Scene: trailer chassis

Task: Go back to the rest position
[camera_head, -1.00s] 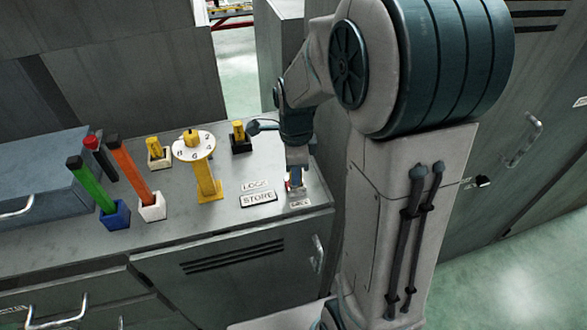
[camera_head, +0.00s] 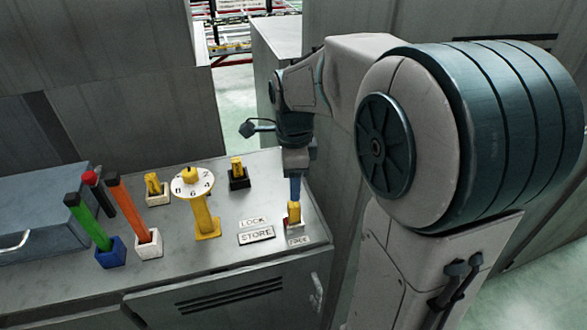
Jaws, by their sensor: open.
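My gripper (camera_head: 295,190) points down over the right front corner of the metal workbench. It sits just above a small yellow and red piece (camera_head: 293,213) on a light base by the "FREE" label (camera_head: 299,240). Whether the fingers touch that piece cannot be told at this size. My arm reaches in from the right and hides part of the background.
The bench (camera_head: 215,260) also holds a yellow stand with a numbered dial (camera_head: 192,184), LOCK and STORE plates (camera_head: 256,235), a yellow piece in a black base (camera_head: 238,175), another in a white base (camera_head: 155,188), and upright green (camera_head: 88,222) and orange (camera_head: 129,208) sticks.

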